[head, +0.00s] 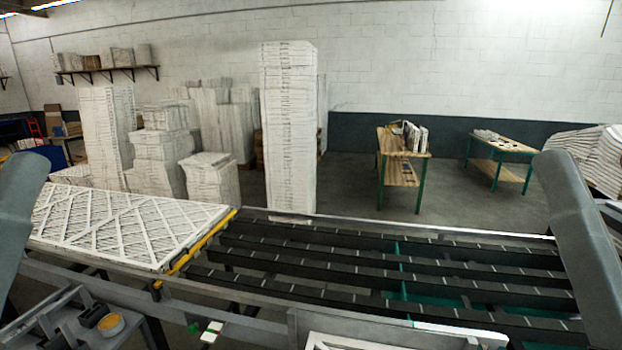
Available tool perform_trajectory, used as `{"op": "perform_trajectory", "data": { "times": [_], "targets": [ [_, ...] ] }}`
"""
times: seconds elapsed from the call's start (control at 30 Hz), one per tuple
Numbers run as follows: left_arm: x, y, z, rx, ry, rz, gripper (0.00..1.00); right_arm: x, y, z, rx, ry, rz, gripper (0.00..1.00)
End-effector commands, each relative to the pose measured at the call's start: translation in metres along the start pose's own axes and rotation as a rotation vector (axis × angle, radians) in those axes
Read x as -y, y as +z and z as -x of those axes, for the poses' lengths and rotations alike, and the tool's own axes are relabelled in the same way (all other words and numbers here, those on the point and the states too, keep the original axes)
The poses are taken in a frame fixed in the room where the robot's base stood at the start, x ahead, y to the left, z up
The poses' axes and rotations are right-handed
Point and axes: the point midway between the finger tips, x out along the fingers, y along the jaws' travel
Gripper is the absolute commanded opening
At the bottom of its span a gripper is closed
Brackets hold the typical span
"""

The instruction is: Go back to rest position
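No gripper shows in the head view. Grey arm links of mine stand at the far left and far right edges, and their ends are out of frame. A white lattice-faced filter panel (120,228) lies flat on the left part of the conveyor frame. A yellow bar (205,240) runs along its right edge. Part of another white lattice panel (345,342) shows at the bottom edge, mostly cut off.
Dark conveyor slats (400,262) to the right are bare. A small side table (85,325) stands at the lower left. Tall stacks of white boxes (290,130) stand behind the conveyor. Two wooden benches (402,172) with green legs are at the back right.

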Motion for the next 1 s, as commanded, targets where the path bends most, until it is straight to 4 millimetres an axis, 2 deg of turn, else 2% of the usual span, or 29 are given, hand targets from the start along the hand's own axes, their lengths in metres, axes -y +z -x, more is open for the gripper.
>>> {"op": "perform_trajectory", "data": {
  "times": [0.03, 0.1, 0.2, 0.3, 0.43, 1.0],
  "targets": [
    [0.0, -0.036, -0.04, 0.002, 0.0, 0.0, 0.52, -0.001, -0.036, -0.04, 0.001, 0.001, 0.001, 0.75],
    [0.0, -0.059, -0.065, 0.003, 0.0, 0.0, 0.52, -0.001, -0.059, -0.065, 0.002, 0.002, 0.001, 0.75],
    [0.0, -0.084, -0.093, 0.003, 0.0, 0.0, 0.52, -0.001, -0.084, -0.093, 0.002, 0.002, 0.002, 0.75],
    [0.0, -0.1, -0.11, 0.003, 0.0, 0.0, 0.52, -0.002, -0.1, -0.11, 0.003, 0.003, 0.002, 0.75],
    [0.0, -0.106, -0.117, 0.004, 0.0, 0.0, 0.52, -0.002, -0.105, -0.117, 0.003, 0.003, 0.003, 0.75],
    [0.0, -0.103, -0.114, 0.004, 0.0, 0.0, 0.52, -0.002, -0.103, -0.114, 0.003, 0.004, 0.003, 0.75]
  ]
}}
